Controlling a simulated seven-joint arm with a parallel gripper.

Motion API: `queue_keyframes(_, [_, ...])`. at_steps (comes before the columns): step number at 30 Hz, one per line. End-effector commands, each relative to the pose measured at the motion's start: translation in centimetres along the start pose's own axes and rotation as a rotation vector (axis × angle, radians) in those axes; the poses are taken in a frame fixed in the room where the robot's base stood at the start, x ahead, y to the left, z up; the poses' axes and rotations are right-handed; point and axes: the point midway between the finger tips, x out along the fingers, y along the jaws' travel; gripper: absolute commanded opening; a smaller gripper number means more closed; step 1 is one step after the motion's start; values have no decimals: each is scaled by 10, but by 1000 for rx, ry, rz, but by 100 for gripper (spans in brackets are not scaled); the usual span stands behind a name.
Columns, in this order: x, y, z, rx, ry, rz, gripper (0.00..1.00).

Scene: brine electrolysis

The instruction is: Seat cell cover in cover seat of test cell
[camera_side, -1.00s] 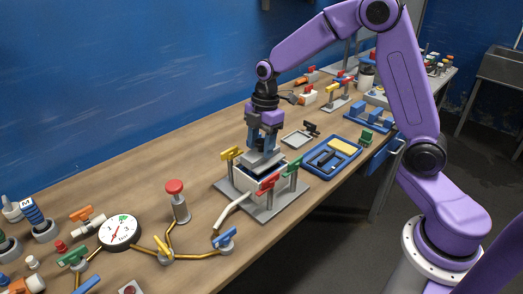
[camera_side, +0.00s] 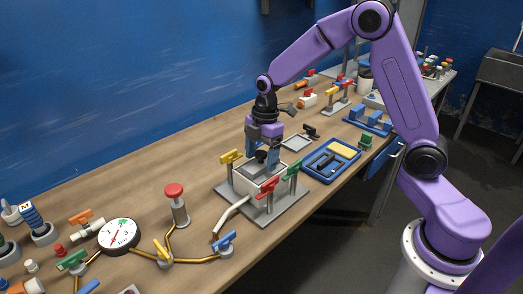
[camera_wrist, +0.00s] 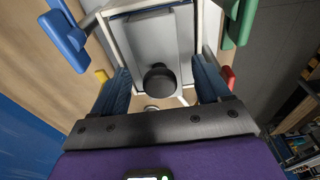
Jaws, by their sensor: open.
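The test cell is a white-walled open box (camera_side: 258,187) on a grey base plate (camera_side: 285,208); its wall rim also shows in the wrist view (camera_wrist: 113,42). The cell cover, a grey plate (camera_wrist: 150,42) with a round black knob (camera_wrist: 160,79), lies inside the white walls. In the side view only the knob (camera_side: 262,156) shows clearly; whether the plate lies fully flat is hidden. My gripper (camera_side: 261,161) is open just above the cell. Its two blue fingers stand on either side of the knob, apart from it, as the wrist view also shows (camera_wrist: 163,88).
Yellow (camera_side: 231,157), red (camera_side: 266,187) and green (camera_side: 294,169) toggle handles stand close around the cell. A red-topped post (camera_side: 175,192) stands left.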

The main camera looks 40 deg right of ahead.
Motion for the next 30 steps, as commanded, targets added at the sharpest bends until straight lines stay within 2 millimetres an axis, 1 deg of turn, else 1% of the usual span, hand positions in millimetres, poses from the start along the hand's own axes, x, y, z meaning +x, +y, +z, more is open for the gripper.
queue_keyframes(5, [-14,1,0,0,1,4,76])
queue_keyframes(8, [-32,1,0,0,1,7,76])
queue_keyframes(15, [-80,1,0,1,1,7,76])
queue_keyframes(21, [-110,1,-1,0,0,4,76])
queue_keyframes(25, [-120,0,0,0,0,2,76])
queue_keyframes(30, [-124,0,0,0,0,1,76])
